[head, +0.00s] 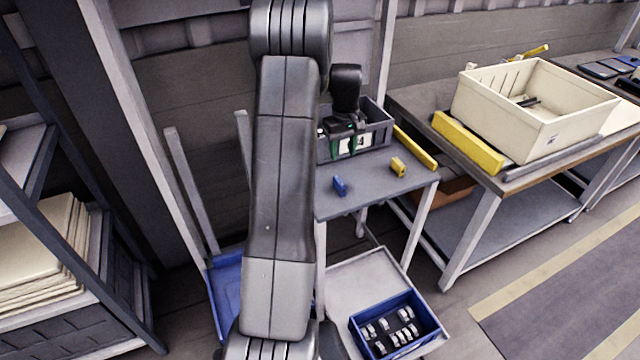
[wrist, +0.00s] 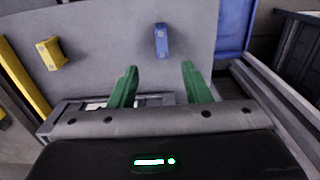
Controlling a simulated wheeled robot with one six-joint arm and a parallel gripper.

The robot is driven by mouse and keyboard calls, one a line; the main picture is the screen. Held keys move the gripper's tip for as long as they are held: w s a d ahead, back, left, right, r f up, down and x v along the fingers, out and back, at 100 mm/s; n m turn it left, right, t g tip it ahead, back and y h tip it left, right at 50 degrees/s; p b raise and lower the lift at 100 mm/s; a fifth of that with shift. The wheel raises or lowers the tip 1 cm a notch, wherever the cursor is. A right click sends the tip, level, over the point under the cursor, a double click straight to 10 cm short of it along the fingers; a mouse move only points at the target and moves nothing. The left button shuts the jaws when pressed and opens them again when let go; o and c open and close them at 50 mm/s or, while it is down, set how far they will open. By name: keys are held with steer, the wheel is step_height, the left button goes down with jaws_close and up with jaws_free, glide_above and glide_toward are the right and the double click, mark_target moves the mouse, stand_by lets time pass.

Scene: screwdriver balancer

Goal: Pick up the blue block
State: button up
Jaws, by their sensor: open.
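The small blue block (head: 339,186) lies on the grey top of the small table (head: 376,184), left of the yellow block, in the head view. In the wrist view the blue block (wrist: 161,41) shows beyond the fingertips, roughly in line with the gap between them. My gripper (head: 344,143) is above the back of the table, in front of the grey bin. Its two green fingers (wrist: 159,80) are apart with nothing between them in the wrist view. The gripper is not touching the blue block.
A yellow block (head: 398,167) lies on the same tabletop, with a long yellow bar (head: 415,148) along its right edge. A grey bin (head: 378,128) stands at the back. A blue crate of parts (head: 395,325) is below. The tabletop around the blue block is clear.

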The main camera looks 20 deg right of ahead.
mark_target(340, 182)
step_height(340, 182, down, 8)
steer(key=shift+f+p, duration=0.25)
steer(key=shift+p, duration=0.4)
steer(key=shift+a+f+p, duration=0.1)
steer(key=shift+f+p, duration=0.85)
steer(key=shift+f, duration=1.7)
jaws_close()
